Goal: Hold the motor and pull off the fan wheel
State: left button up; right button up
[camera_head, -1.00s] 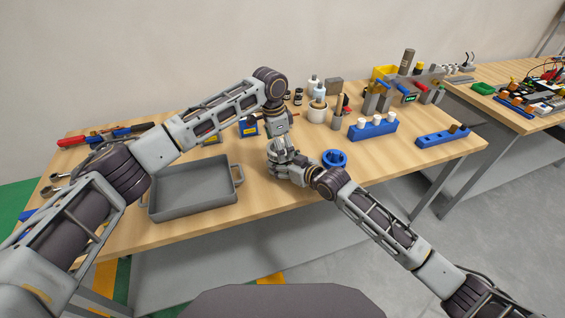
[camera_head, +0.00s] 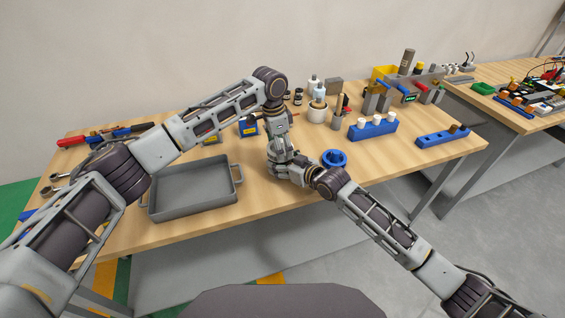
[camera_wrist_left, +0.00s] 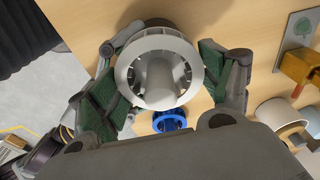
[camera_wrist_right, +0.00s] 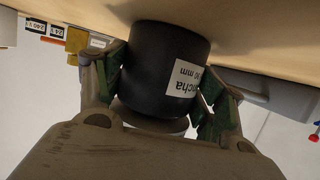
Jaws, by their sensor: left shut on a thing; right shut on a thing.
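The light grey fan wheel (camera_wrist_left: 160,66), a ring with vanes and a smooth hub, sits between the fingers of my left gripper (camera_wrist_left: 172,80), which is shut on it. The dark cylindrical motor (camera_wrist_right: 167,68) with a white label sits between the fingers of my right gripper (camera_wrist_right: 155,92), shut on it. In the right wrist view a light grey rim, apparently the wheel, shows at the motor's near end; I cannot tell if a gap lies between them. In the head view the left gripper (camera_head: 281,156) is above the right gripper (camera_head: 284,171), and both parts are mostly hidden.
A blue round holder (camera_head: 334,159) stands just right of the grippers. An empty grey tray (camera_head: 153,212) lies to the left. Behind are a white cup (camera_head: 317,115), a blue block with white pegs (camera_head: 372,132) and other items.

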pick_arm(q)
jog(key=shift+r, duration=2.65)
dwell(1.3)
jog(key=shift+r, duration=1.35)
pick_arm(e)
jog(key=o, duration=1.7)
jog(key=shift+o, duration=0.2)
jog(key=shift+d, duration=0.1)
jog(key=shift+v, duration=5.95)
pick_arm(q)
jog(key=shift+s+d, duration=0.1)
pick_arm(e)
jog(key=shift+s, duration=0.15)
